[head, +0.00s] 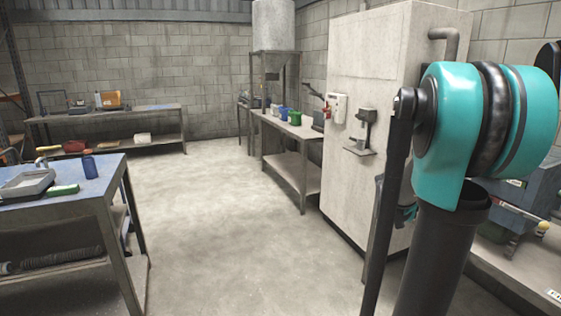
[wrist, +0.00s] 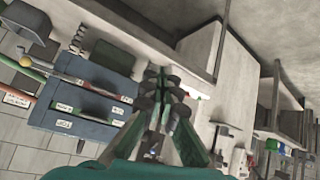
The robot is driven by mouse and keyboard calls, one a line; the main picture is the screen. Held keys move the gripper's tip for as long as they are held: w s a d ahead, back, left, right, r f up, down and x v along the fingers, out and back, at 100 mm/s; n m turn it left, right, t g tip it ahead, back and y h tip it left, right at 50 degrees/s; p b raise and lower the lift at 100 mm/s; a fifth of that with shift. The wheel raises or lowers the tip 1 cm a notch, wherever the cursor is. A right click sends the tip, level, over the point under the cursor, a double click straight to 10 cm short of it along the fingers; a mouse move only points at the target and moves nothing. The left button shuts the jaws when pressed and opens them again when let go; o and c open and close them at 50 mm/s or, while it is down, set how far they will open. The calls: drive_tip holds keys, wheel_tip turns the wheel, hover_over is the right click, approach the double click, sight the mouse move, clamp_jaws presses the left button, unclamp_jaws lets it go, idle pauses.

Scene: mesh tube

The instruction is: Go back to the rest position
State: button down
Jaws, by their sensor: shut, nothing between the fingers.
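My gripper (wrist: 162,88) shows in the wrist view with its dark fingers and teal linkages. Its fingers are together and nothing is held between them. The wrist view is strongly tilted, with the floor at the top and the wall below. A blue cabinet with labelled drawers (wrist: 85,95) lies behind and left of the gripper in that view.
In the head view a blue-topped workbench (head: 100,178) stands at the left. A pale tall cabinet (head: 375,110) stands close to my arm. A side table (head: 290,130) holds cups, and another bench (head: 160,115) stands at the back wall. The concrete floor (head: 205,220) between is clear.

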drive_tip(key=s+a+f+n+y, duration=0.3)
drive_tip(key=s+a+f, duration=0.3)
drive_tip(key=s+a, duration=0.5)
drive_tip(key=s+a+f+n+g+y, duration=0.1)
drive_tip(key=s+a+f+n+y, duration=0.3)
drive_tip(key=s+a+f, duration=0.3)
drive_tip(key=s+a+n, duration=0.1)
drive_tip(key=s+a, duration=0.2)
drive_tip(key=a, duration=0.4)
drive_tip(key=shift+s+a, duration=0.15)
drive_tip(key=shift+s, duration=0.2)
